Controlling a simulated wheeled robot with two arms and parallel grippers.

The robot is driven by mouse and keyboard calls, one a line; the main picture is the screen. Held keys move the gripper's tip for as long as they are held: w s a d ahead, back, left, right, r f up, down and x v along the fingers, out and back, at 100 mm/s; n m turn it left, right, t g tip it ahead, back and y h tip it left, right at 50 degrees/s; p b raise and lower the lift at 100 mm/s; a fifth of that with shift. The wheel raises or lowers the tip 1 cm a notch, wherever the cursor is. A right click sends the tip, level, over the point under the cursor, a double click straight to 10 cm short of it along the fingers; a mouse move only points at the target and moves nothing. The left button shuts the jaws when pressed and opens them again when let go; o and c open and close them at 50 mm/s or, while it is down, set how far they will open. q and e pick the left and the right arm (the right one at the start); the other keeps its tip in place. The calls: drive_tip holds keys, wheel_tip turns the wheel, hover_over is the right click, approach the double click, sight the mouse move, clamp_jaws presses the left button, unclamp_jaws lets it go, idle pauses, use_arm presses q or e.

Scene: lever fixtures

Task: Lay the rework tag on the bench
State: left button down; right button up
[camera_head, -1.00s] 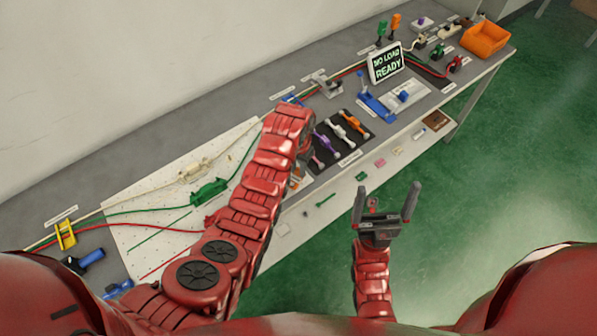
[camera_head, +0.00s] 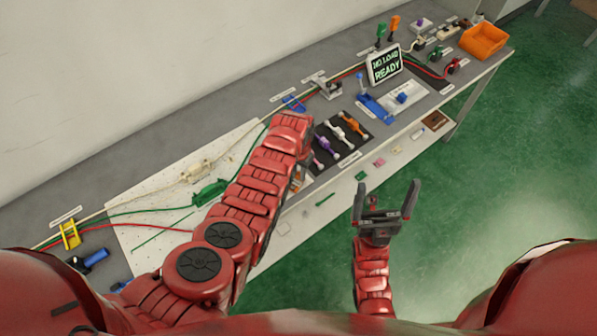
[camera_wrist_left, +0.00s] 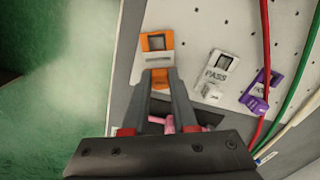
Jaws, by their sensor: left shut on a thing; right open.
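An orange tag (camera_wrist_left: 157,47) with a dark window is at the fingertips of my left gripper (camera_wrist_left: 160,76) in the left wrist view. The gripper is shut on its lower end. I cannot read any word on this tag. It is over the edge of the pale perforated board; whether it touches the surface I cannot tell. A white tag marked PASS (camera_wrist_left: 217,72) and a purple tag (camera_wrist_left: 261,90) are to its right. In the head view my left arm hides most of this gripper. My right gripper (camera_head: 387,186) is open and empty, in front of the bench.
The grey bench (camera_head: 165,153) runs along the wall. Red, green and white cables cross the perforated board (camera_head: 165,188). A black mat with several levers (camera_head: 341,130), a blue lever fixture (camera_head: 376,105), a NO LOAD READY screen (camera_head: 385,65) and an orange bin (camera_head: 484,41) stand further right.

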use_arm(q)
drive_tip(key=shift+f, duration=0.1)
drive_tip(key=c, duration=0.7)
unclamp_jaws()
